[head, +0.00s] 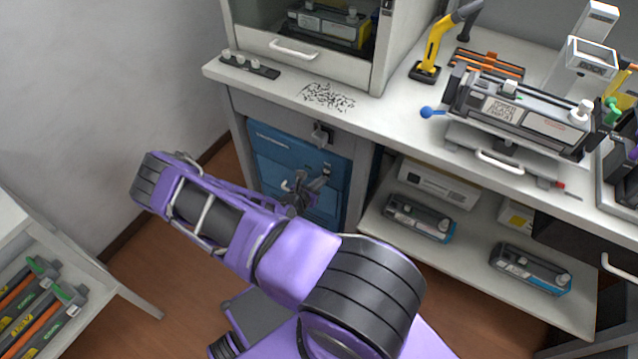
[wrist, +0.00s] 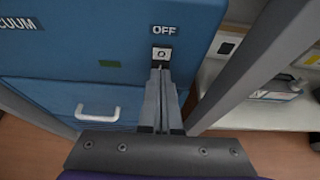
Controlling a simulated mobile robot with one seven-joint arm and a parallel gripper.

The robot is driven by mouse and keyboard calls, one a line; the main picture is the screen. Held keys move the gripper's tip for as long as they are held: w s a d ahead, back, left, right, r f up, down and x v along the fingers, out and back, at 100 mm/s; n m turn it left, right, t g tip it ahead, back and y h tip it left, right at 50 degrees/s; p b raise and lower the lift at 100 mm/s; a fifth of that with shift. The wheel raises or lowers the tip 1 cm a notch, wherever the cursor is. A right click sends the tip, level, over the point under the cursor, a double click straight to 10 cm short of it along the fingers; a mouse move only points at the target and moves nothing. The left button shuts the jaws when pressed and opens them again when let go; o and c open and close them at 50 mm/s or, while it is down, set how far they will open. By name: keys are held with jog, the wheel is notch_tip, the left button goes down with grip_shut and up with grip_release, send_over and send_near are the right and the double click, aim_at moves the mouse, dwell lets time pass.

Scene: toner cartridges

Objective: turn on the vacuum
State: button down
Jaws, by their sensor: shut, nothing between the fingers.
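The vacuum (head: 275,150) is a blue cabinet unit under the left part of the bench. Its blue front (wrist: 85,45) fills much of the wrist view, with a partly cut-off "VACUUM" label. A small white switch (wrist: 162,54) sits below the word "OFF". A small dark green rectangle (wrist: 110,63) lies to the left of the switch. My gripper (wrist: 160,72) is shut and empty, its fingertips just below the switch; I cannot tell whether they touch it. In the head view my gripper (head: 320,178) is in front of the vacuum, and the switch is not clearly visible.
A grey cabinet post (wrist: 250,60) stands close to the right of my fingers. A white handle (wrist: 97,112) sticks out at lower left. The bench top (head: 390,110) overhangs the vacuum. A shelf (head: 460,252) with cartridges is to the right.

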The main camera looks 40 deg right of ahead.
jog(key=shift+w+d+h+b, duration=0.1)
jog(key=shift+d+h+b, duration=0.1)
jog(key=shift+h+b, duration=0.15)
jog(key=shift+r+p, duration=0.8)
